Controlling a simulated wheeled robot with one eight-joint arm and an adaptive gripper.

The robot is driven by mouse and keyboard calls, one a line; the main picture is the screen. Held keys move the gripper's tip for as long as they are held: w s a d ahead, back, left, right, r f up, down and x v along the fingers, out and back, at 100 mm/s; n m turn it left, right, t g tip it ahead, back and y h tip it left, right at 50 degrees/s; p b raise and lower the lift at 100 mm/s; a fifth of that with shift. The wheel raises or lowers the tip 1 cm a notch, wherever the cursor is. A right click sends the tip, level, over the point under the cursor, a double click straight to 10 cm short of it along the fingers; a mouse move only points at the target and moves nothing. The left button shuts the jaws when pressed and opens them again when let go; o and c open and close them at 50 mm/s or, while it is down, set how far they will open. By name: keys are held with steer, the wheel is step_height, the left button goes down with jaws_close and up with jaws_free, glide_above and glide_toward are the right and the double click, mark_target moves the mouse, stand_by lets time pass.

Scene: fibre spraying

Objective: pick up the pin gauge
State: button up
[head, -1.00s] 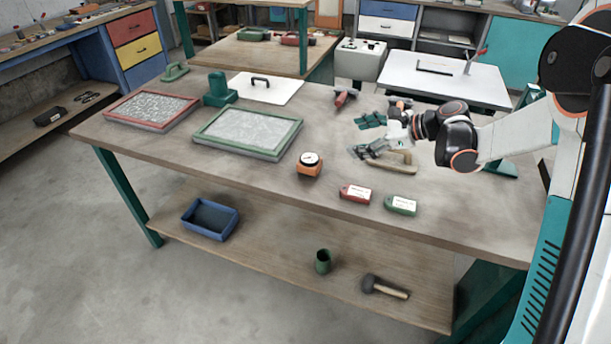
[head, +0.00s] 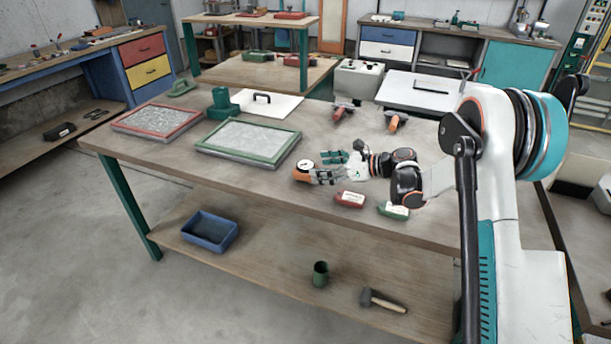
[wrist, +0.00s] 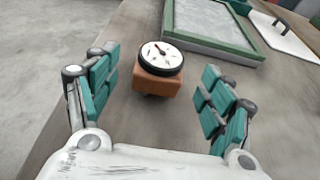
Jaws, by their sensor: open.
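The pin gauge, an orange block with a round white dial (head: 305,165), stands on the wooden workbench (head: 240,180) in front of the green-framed tray. In the wrist view the pin gauge (wrist: 160,72) sits upright between my fingertips and a little ahead of the palm. My gripper (head: 323,167) is open, its teal-padded fingers spread to either side. A gap shows on each side of the gauge in the wrist view. In the head view the nearer finger partly overlaps the gauge, so I cannot tell how deep it lies between the fingers.
A green-framed tray (head: 245,154) is behind the gauge, with a red-framed tray (head: 160,132) to its left. A red tagged block (head: 350,199) and a green tagged block (head: 393,210) lie near the front edge. Bench space left of the gauge is clear.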

mark_target(308, 165)
steer(key=shift+r+b+x, duration=0.15)
steer(key=shift+b+x, duration=0.5)
steer(key=shift+x, duration=0.85)
steer(key=shift+r+b+x, duration=0.1)
steer(key=shift+b+x, duration=0.5)
steer(key=shift+x, duration=0.9)
steer(key=shift+r, duration=0.1)
steer(key=c, duration=1.3)
